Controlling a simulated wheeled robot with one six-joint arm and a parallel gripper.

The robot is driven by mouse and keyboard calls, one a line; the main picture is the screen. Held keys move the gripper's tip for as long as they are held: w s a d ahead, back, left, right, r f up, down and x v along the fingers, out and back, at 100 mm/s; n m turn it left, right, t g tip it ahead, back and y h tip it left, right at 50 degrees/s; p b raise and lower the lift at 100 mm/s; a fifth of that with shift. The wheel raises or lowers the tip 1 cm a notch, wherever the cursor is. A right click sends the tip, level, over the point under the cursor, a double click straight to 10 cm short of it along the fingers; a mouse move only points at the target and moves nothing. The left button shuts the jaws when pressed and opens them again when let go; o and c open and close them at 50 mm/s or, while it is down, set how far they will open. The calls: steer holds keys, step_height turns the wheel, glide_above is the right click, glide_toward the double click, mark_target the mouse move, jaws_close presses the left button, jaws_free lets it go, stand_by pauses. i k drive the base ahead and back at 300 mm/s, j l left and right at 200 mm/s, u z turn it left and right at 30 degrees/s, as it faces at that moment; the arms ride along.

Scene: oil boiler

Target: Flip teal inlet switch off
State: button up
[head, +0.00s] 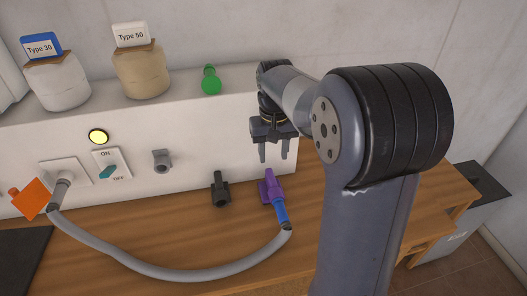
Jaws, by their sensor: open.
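The teal switch (107,171) sits on a small white plate (103,157) on the front of the white housing, left of centre. The plate reads ON above and OFF below. The teal handle is tilted; I cannot tell for sure which setting it is in. My gripper (276,157) is well to the right of the switch, pointing down with its two fingers apart and nothing between them. It hangs in front of the white housing, above the purple connector (270,188).
A yellow lamp (98,136) glows above the switch.

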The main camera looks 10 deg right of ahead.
mark_target(109, 170)
steer(key=u, duration=1.3)
